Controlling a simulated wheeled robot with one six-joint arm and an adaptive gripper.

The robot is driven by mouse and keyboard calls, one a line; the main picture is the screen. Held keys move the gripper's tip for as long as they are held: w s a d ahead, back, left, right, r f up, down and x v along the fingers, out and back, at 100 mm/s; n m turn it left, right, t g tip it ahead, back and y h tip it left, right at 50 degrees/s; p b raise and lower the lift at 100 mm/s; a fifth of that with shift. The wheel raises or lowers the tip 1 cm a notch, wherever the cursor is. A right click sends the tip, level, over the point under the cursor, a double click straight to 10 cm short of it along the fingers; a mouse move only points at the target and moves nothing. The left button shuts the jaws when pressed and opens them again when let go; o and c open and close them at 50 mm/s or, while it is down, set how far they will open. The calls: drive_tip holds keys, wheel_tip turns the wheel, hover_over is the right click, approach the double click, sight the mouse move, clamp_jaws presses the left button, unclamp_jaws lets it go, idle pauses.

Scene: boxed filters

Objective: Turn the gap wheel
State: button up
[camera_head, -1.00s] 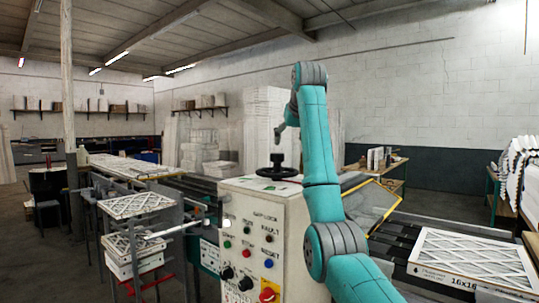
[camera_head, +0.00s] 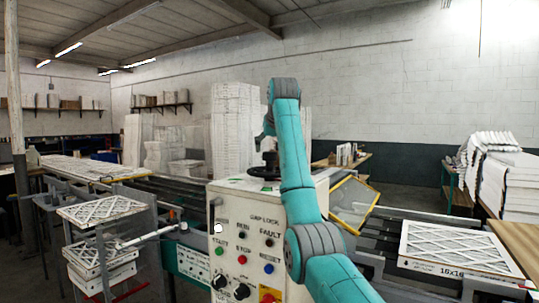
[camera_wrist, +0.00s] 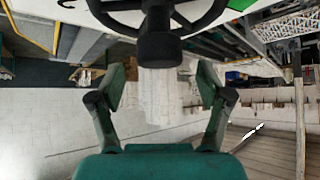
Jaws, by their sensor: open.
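The gap wheel (camera_head: 263,173) is a dark handwheel lying flat on top of a white control cabinet (camera_head: 233,199). In the wrist view the wheel's rim and spokes (camera_wrist: 212,14) show at the top edge, with its thick black hub or knob (camera_wrist: 158,48) pointing toward my gripper. My gripper (camera_head: 263,138) is open and empty just above the wheel in the head view, partly hidden by my arm. In the wrist view its two fingers (camera_wrist: 163,74) stand apart on either side of the knob's line. No contact with the wheel shows.
The cabinet's front carries several buttons, including a red one (camera_head: 268,297). A conveyor with a boxed filter (camera_head: 455,272) lies right, a yellow-framed panel (camera_head: 353,203) behind my arm. Stacked filters (camera_head: 102,209) stand left. The space above the wheel is clear apart from my arm.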

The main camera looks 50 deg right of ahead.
sight(270, 166)
drive_tip(key=shift+x, duration=1.8)
clamp_jaws()
